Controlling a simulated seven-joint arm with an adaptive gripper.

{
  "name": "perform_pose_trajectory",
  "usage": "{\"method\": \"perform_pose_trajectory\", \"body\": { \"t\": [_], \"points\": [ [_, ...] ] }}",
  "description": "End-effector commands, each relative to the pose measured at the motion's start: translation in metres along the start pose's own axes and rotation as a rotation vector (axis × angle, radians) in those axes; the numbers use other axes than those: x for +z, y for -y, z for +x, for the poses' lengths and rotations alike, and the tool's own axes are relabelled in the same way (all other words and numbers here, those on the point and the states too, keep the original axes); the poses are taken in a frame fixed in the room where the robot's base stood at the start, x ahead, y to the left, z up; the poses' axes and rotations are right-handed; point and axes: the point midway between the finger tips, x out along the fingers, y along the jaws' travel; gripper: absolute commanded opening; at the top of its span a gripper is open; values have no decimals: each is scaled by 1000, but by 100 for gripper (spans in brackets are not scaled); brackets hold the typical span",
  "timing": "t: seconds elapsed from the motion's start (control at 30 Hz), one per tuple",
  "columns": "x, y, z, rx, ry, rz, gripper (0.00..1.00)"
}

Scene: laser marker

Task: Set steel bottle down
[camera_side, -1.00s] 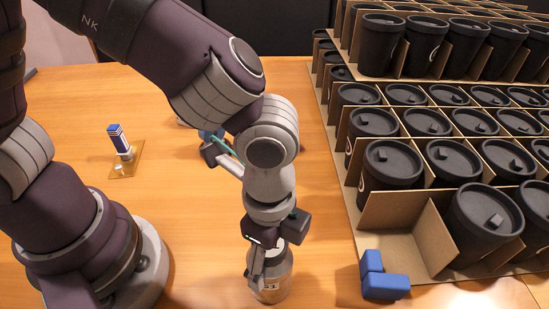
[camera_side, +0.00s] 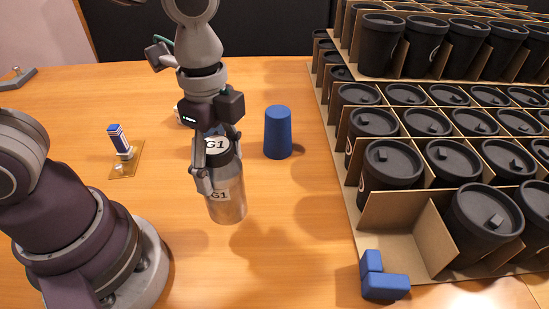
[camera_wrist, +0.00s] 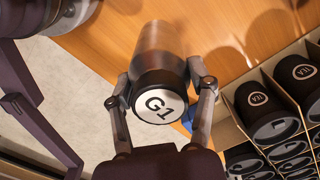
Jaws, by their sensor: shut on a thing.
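The steel bottle (camera_side: 226,203) is silver with a black lid and G1 labels. My gripper (camera_side: 219,162) is shut on it near the top, one finger on each side. The bottle is close to upright over the wooden table, left of a blue cup (camera_side: 278,133) and apart from it. I cannot tell for sure whether its base touches the table. In the wrist view the bottle (camera_wrist: 160,92) sits between the two fingers of my gripper (camera_wrist: 160,85), with its G1 lid facing the camera.
Cardboard dividers (camera_side: 421,233) with many black lidded cups fill the right; one front compartment is empty. Blue blocks (camera_side: 384,284) lie before them. A small blue-and-white device (camera_side: 119,141) stands on a plate (camera_side: 126,160) at left. The table's front middle (camera_side: 260,275) is clear.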

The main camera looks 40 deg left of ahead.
Motion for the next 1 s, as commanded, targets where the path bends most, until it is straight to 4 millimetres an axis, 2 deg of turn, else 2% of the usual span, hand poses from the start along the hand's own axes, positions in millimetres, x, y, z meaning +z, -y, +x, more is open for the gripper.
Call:
{"method": "perform_pose_trajectory", "body": {
  "t": [0.03,0.1,0.2,0.27,0.7,0.83,0.93,1.0],
  "points": [
    [18,2,5,2,0,-23,15],
    [38,1,12,2,-2,-35,15],
    [53,0,18,4,-4,-40,15],
    [53,4,20,4,-4,-40,15],
    [-2,113,33,5,-4,-37,15],
    [-12,132,35,5,-4,-37,15],
    [-15,139,36,4,-4,-37,15],
    [-16,140,44,7,-3,-37,15]
  ]
}}
